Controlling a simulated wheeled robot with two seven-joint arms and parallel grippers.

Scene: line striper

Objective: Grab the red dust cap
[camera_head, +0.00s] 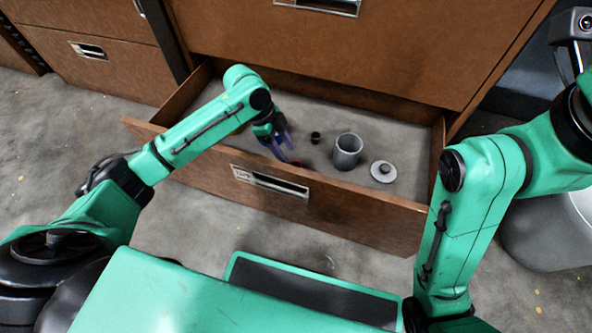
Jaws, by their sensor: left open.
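My left gripper (281,147) reaches down into the open drawer (345,202). Its purple fingers are open, and no object shows between them. A small reddish spot (297,163) shows by the fingertips, low against the drawer's front wall. It may be the red dust cap, but it is too small and too hidden to be sure. My right arm comes down at the right, and its gripper is out of view.
In the drawer, a grey cup (347,151), a small black piece (315,137) and a round grey lid (383,171) stand right of my left gripper. A yellowish thing (239,129) shows partly behind my left arm. The drawer walls surround the gripper.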

